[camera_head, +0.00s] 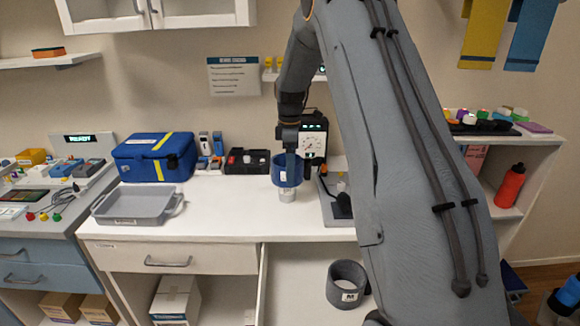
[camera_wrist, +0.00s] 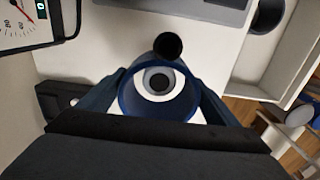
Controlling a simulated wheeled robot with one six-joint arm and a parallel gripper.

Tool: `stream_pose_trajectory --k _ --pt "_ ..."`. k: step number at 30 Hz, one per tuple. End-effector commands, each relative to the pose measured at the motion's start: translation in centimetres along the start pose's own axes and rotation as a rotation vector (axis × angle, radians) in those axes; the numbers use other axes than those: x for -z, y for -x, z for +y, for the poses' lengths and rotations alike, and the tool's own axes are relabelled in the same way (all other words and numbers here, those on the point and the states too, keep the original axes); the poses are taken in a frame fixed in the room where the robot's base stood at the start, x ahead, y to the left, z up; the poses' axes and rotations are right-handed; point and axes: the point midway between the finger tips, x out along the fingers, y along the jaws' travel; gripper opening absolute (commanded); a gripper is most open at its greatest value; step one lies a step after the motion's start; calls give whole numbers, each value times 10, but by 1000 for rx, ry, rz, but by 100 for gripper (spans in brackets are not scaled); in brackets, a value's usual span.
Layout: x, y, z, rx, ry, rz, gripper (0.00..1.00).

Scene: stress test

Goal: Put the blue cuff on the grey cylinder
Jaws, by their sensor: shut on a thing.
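The blue cuff (camera_head: 281,176) is held upright by my gripper (camera_head: 297,166) above the white counter. In the wrist view my gripper's two fingers (camera_wrist: 160,92) are shut on either side of the blue cuff (camera_wrist: 127,98). The grey cylinder (camera_head: 287,195) stands on the counter directly under the cuff, its upper part apparently hidden by it. In the wrist view the grey cylinder (camera_wrist: 158,80) shows through the cuff's opening, with a dark centre and white around it, slightly toward the far rim. I cannot tell whether the cuff surrounds its top or hovers just above it.
A grey tray (camera_head: 135,205) and blue bag (camera_head: 155,157) stand left. A dial gauge (camera_head: 313,138) is close behind my gripper. The counter's front edge is near the cylinder.

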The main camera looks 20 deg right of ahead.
Motion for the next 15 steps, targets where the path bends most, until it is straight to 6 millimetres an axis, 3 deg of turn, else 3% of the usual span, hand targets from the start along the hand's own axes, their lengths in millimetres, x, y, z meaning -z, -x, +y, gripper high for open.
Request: stream_pose_trajectory --k 15 --pt "0 -12 0 1 0 0 60"
